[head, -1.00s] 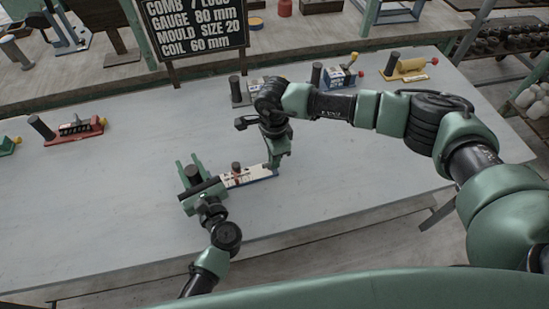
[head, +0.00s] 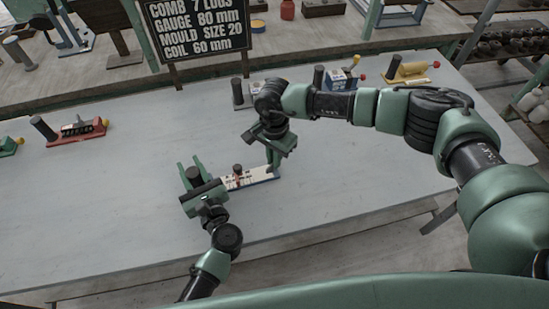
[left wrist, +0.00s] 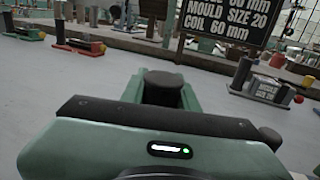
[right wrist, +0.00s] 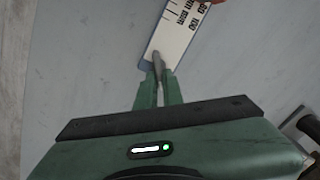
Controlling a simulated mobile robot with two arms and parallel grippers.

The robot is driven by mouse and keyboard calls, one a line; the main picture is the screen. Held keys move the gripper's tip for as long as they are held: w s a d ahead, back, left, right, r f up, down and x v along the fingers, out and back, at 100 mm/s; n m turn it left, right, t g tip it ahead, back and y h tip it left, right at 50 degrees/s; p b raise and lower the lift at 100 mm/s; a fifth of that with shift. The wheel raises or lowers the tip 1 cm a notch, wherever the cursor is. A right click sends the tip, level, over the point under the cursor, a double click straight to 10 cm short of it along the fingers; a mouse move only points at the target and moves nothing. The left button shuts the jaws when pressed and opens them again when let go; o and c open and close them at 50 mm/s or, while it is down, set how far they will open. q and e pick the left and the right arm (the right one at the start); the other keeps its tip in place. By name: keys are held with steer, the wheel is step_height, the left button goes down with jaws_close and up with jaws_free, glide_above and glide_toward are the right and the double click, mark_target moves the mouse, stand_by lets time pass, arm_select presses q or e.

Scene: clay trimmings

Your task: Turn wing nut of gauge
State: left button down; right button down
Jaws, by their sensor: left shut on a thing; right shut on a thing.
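The gauge (head: 254,178) is a white strip with a printed scale, lying on the grey table. My left gripper (head: 190,170) is shut around the handle, which also shows in the left wrist view (left wrist: 163,88). My right gripper (head: 273,164) points down at the right end of the gauge. In the right wrist view the gripper (right wrist: 155,82) is shut on a thin grey wing nut (right wrist: 157,60), mostly hidden between its fingers.
A black sign (head: 197,28) reads gauge 80 mm. A red tool (head: 77,131) lies at the left of the table. Blue (head: 340,80) and yellow (head: 408,74) tools stand at the back right. The table around the gauge is clear.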

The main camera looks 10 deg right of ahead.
stand_by(0.3)
steer(key=c, duration=1.5)
jaws_free()
steer(key=shift+c, duration=0.2)
step_height(320, 180, up, 12)
arm_select(q)
steer(key=c, duration=1)
jaws_free()
